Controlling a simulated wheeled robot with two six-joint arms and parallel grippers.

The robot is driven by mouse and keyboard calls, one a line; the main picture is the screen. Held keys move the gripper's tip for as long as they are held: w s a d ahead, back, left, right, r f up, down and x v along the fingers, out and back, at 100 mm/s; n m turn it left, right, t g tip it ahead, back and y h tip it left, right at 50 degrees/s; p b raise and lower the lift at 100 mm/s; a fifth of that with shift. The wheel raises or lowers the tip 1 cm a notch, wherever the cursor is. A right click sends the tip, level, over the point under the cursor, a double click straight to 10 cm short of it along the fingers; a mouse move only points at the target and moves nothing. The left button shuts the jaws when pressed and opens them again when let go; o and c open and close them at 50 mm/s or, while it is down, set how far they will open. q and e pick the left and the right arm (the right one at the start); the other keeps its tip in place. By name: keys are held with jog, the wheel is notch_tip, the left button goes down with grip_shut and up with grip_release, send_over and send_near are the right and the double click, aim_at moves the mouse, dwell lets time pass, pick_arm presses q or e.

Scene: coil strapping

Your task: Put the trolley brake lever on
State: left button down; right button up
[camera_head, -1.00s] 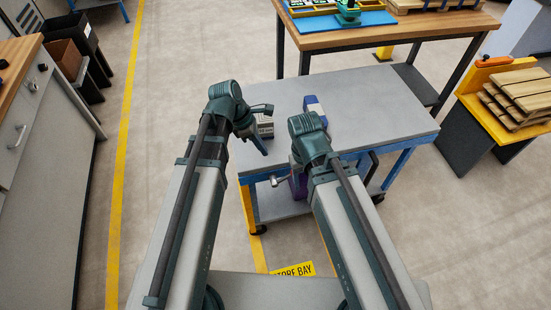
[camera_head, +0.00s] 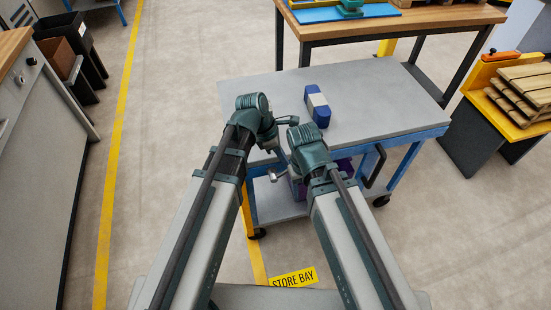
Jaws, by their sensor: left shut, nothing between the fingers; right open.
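The trolley has a grey top (camera_head: 375,95) and a blue frame, with a lower shelf (camera_head: 279,205) and dark castors. A short silver lever-like piece with a round end (camera_head: 275,175) shows below the near edge of the top; I cannot tell for sure whether it is the brake lever. My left gripper (camera_head: 276,147) is shut and empty at the near left edge of the top. My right gripper (camera_head: 297,174) is open, close to the silver piece and largely hidden under its own wrist. I cannot tell whether it touches the piece.
A blue and white block (camera_head: 317,105) lies on the trolley top. Purple items (camera_head: 345,166) show below the top. A workbench (camera_head: 400,22) stands behind, and a yellow-topped stand with wooden slats (camera_head: 525,98) at right. Dark bins (camera_head: 70,50) and a cabinet are at left.

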pick_arm(q)
jog(key=shift+d+f, duration=0.1)
jog(key=shift+d, duration=0.2)
